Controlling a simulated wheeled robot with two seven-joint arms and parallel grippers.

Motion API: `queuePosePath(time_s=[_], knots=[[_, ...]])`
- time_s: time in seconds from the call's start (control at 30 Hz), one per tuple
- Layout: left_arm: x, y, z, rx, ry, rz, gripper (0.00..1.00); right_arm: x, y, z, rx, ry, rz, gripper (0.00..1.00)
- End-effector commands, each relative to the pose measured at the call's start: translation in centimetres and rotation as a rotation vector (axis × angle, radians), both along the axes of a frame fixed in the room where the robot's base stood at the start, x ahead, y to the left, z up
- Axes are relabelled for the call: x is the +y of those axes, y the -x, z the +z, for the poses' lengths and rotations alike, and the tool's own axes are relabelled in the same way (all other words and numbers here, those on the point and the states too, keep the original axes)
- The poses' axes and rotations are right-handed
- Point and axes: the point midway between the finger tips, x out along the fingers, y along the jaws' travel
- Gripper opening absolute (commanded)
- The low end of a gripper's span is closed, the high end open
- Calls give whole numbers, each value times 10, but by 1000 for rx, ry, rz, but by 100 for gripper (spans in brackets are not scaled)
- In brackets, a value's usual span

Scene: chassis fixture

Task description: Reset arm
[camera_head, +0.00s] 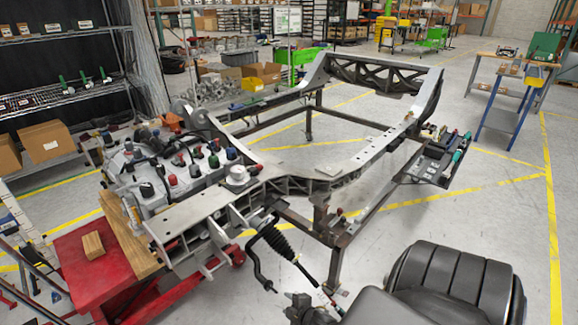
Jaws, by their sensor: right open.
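The metal chassis frame (350,160) stands on a dark support stand in the middle of the view. A black ribbed boot with a rod (275,238) hangs at its near end. My right gripper (331,297) is low in the middle, at the bottom edge, near the lower end of that rod. It is small and partly cut off, and it looks open and empty. I cannot tell whether it touches the rod. My left gripper does not show.
A red cart (88,262) with a wooden block (93,245) stands at the lower left. An engine-like assembly (150,170) sits behind it. A black tray of tools (436,158) is beside the frame's right side.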

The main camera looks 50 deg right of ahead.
Motion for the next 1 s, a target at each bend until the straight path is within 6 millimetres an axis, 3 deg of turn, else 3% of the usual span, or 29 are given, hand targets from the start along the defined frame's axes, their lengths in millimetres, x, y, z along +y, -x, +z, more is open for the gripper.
queuePosePath(time_s=[0.47,0.57,0.67,0.77,0.9,1.0], knots=[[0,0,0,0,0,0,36,1,0,0,-7,-28,-15,42],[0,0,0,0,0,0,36,-8,18,-26,48,-81,-56,42],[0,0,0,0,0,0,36,-11,54,-72,147,-149,-133,42],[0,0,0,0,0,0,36,-3,109,-124,272,-233,-234,42],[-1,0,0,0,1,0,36,30,197,-184,452,-353,-375,42],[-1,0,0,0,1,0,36,62,254,-211,563,-421,-454,42]])
